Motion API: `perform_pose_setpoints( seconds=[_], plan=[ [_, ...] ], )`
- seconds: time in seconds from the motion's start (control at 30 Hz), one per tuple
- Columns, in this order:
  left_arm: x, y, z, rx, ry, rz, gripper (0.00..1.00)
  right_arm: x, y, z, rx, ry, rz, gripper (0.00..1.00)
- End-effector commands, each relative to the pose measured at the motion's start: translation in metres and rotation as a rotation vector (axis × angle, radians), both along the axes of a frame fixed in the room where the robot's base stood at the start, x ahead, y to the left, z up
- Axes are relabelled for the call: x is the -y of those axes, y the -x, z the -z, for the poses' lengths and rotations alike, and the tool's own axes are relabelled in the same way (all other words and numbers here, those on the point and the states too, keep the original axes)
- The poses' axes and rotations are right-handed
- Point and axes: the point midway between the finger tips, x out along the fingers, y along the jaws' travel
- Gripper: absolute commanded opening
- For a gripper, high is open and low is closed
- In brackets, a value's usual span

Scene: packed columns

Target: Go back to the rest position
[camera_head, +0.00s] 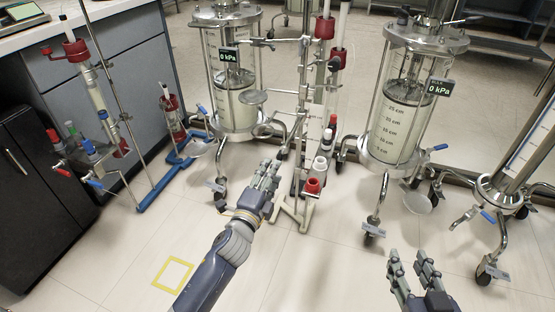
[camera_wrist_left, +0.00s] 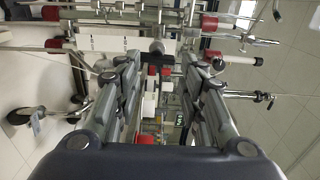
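My left gripper (camera_head: 269,166) reaches forward over the floor, just left of the red-and-white stand in the middle of the head view. In the left wrist view the left gripper (camera_wrist_left: 162,62) has its two fingers apart with nothing held between them. The stand's rods and red-capped parts show beyond the fingers. How near the fingertips are to the stand is hard to tell. My right gripper (camera_head: 411,256) is low at the bottom right of the head view. Its fingers are apart and empty, over bare floor.
A central stand (camera_head: 313,130) with red clamps rises beside my left gripper. Glass columns on wheeled frames stand behind, one left (camera_head: 237,105) and one right (camera_head: 398,120). A blue-footed stand (camera_head: 150,197) is at left by a grey cabinet (camera_head: 150,60). The front floor is clear around a yellow square (camera_head: 161,273).

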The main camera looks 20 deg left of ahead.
Motion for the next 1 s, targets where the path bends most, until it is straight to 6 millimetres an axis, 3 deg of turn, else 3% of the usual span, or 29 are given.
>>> perform_pose_setpoints(
  seconds=[0.47,0.57,0.8,1.0],
  plan=[
    [0.0,0.004,0.0,-0.005,0.028,-0.002,0.37,0.0,0.0,0.0,-0.001,0.0,0.0,0.36],
    [0.002,0.021,0.0,-0.033,0.168,-0.013,0.37,0.0,0.0,0.0,-0.001,0.0,0.0,0.36],
    [0.015,0.092,-0.002,-0.181,0.772,-0.056,0.37,0.0,0.0,0.0,-0.001,0.0,0.0,0.36],
    [0.03,0.134,-0.008,-0.287,1.106,-0.08,0.37,0.0,0.0,0.0,-0.001,0.0,0.0,0.36]
  ],
)
